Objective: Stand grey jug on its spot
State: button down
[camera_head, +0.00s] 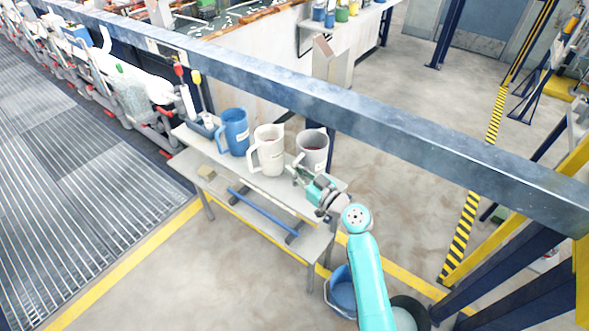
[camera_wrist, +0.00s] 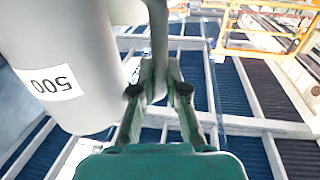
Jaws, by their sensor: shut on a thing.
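The grey jug (camera_head: 313,150) is upright at the right end of a small table, with dark red inside its mouth. My gripper (camera_head: 302,175) reaches it from the front right. In the wrist view the jug's body (camera_wrist: 75,60), with a "500" label, fills the upper left. Its handle runs down between the fingertips of my gripper (camera_wrist: 160,90), which are shut on it. I cannot tell whether the jug's base touches the table top; the gripper partly hides its lower part. The spot is not clearly visible.
A cream jug (camera_head: 268,152) stands close left of the grey jug, and a blue jug (camera_head: 235,132) farther left on the table (camera_head: 213,160). A thick metal beam (camera_head: 350,105) crosses behind and above. A blue bucket (camera_head: 341,292) is on the floor beside my arm.

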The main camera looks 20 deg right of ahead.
aim_at(296, 184)
jog(key=shift+f, duration=2.85)
jog(key=c, duration=1.1)
grip_release()
jog(key=v, duration=1.2)
jog(key=shift+d+f, duration=0.1)
